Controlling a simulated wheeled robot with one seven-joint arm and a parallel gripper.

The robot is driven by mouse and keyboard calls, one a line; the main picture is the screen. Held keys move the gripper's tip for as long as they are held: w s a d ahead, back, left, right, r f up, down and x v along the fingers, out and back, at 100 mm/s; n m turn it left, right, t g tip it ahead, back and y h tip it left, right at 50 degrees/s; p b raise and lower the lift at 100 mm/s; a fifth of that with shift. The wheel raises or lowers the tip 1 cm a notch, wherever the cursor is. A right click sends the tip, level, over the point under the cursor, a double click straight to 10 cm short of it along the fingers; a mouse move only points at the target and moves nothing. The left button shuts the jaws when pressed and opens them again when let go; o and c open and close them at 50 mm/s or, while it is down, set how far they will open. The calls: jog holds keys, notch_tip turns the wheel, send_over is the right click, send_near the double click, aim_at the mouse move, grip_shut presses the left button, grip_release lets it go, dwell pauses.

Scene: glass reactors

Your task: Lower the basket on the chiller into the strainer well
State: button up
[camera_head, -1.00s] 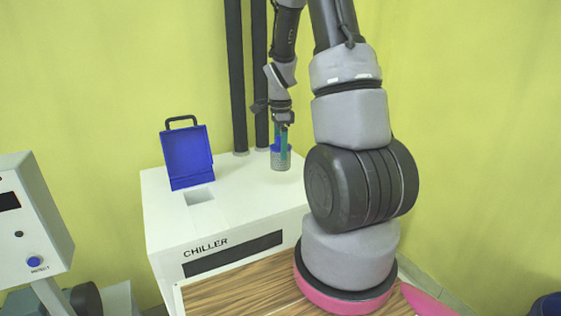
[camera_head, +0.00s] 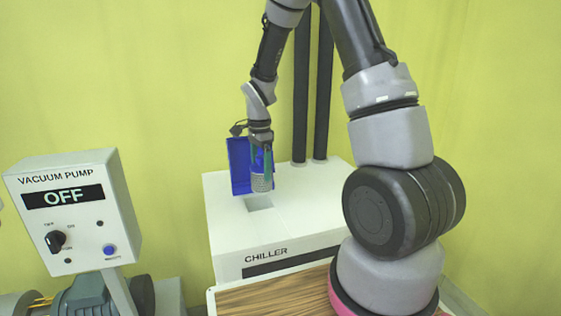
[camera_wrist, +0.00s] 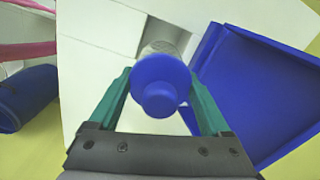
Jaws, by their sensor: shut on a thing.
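The basket (camera_head: 261,184) is a grey perforated cylinder with a blue knobbed top. My gripper (camera_head: 262,165) is shut on its blue top and holds it upright above the chiller (camera_head: 300,228). In the wrist view the green fingers of my gripper (camera_wrist: 160,100) sit on both sides of the blue top of the basket (camera_wrist: 160,72). The strainer well (camera_head: 258,203) is a square opening in the white chiller top, just below the basket in the head view. In the wrist view the well (camera_wrist: 163,38) is partly hidden behind the basket.
A blue open lid (camera_head: 238,166) stands up behind the well, close to the basket. Two dark pipes (camera_head: 301,90) rise from the back of the chiller. A vacuum pump panel (camera_head: 75,210) reading OFF stands at the left.

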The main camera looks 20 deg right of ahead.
aim_at(258, 193)
jog(key=shift+a+f, duration=0.25)
jog(key=shift+a, duration=0.35)
jog(key=shift+f, duration=1.65)
jog(key=shift+f, duration=0.4)
jog(key=shift+f, duration=0.55)
jog(key=shift+f, duration=0.3)
jog(key=shift+f, duration=1.45)
jog(key=shift+f, duration=0.3)
jog(key=shift+f, duration=0.1)
